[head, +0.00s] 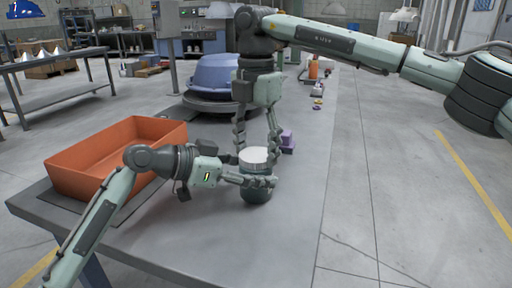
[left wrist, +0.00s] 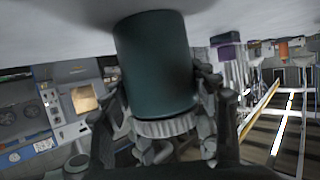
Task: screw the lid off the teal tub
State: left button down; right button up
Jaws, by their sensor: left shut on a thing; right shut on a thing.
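The teal tub (head: 257,195) stands upright near the front of the grey table, with its white lid (head: 252,156) on top. My left gripper (head: 258,181) reaches in from the left and is shut around the tub's side. My right gripper (head: 257,154) points down from above and is shut on the lid, with a finger on either side. The left wrist view shows the dark teal tub wall (left wrist: 155,65) and the ribbed lid rim (left wrist: 166,127), with the picture upside down. I cannot tell whether the lid has turned.
An orange tray (head: 92,182) stands on the table at left. A blue basin (head: 213,73) sits on a dark round base farther back. An orange bottle (head: 313,70) and small items stand farther along. The table's front middle is clear.

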jog(key=n, duration=1.2)
jog(key=shift+n, duration=0.3)
jog(key=n, duration=0.7)
jog(key=shift+n, duration=0.3)
jog(key=n, duration=1.4)
jog(key=shift+r+n, duration=0.1)
jog(key=shift+n, duration=0.3)
jog(key=n, duration=0.4)
jog(key=shift+n, duration=0.4)
jog(key=n, duration=0.5)
jog(key=shift+r, duration=0.25)
